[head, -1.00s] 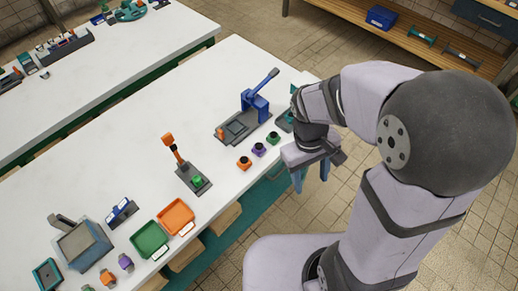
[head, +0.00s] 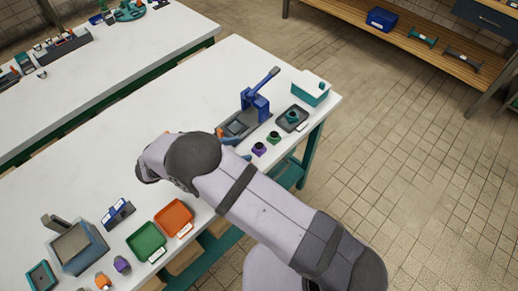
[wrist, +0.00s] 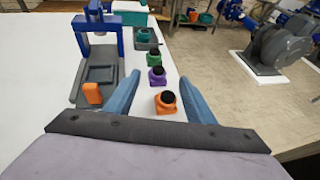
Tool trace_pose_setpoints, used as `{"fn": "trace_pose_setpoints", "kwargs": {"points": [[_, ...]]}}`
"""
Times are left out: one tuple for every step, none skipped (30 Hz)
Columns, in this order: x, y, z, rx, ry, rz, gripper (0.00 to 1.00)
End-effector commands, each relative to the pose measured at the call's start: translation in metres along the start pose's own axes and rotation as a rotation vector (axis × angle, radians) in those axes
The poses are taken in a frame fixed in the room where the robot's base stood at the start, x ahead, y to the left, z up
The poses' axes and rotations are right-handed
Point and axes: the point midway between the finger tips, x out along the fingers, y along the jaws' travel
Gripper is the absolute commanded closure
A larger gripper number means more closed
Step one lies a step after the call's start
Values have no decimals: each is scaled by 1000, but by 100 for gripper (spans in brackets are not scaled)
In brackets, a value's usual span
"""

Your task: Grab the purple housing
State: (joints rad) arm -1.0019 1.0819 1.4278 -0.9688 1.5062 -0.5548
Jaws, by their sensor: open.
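A purple housing with a black round top (head: 259,149) stands on the white table, in a row with similar orange and green pieces. In the wrist view, the purple housing (wrist: 157,77) is in the middle, about level with my fingertips in the picture. The orange piece (wrist: 166,102) appears nearer, between the blue fingers. My gripper (wrist: 159,80) is open, with nothing held. In the head view my arm hides the gripper and the orange piece. Another purple piece (head: 122,265) lies at the table's lower left; I cannot tell its exact form.
A blue lever press (head: 255,103) stands beside the row, left of my fingers in the wrist view. The green piece (head: 274,137), a dark tray (head: 299,126) holding a teal piece and a teal-white box (head: 311,88) are beyond. Green (head: 148,241) and orange (head: 174,217) trays sit near the front edge.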

Motion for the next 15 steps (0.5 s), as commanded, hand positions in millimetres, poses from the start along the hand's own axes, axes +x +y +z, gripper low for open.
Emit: {"fn": "trace_pose_setpoints", "kwargs": {"points": [[-1, 1, -1, -3, -5, 6, 50], [-2, 1, -1, -4, -6, 7, 50], [-1, 1, -1, -5, -7, 7, 50], [0, 1, 0, -5, -7, 7, 50], [1, 1, 0, -5, -7, 6, 50], [3, 1, 0, -5, -6, 5, 50], [6, 1, 1, -6, -7, 4, 50], [8, 1, 1, -6, -7, 3, 50], [11, 0, 1, -6, -7, 2, 50], [14, 0, 1, -6, -6, 3, 50], [16, 1, 1, -5, -6, 3, 50], [18, 1, 1, -4, -5, 4, 50], [20, 1, 0, -3, -5, 4, 50], [20, 1, 0, -3, -5, 5, 50], [20, 1, 0, -3, -4, 5, 50]]}}
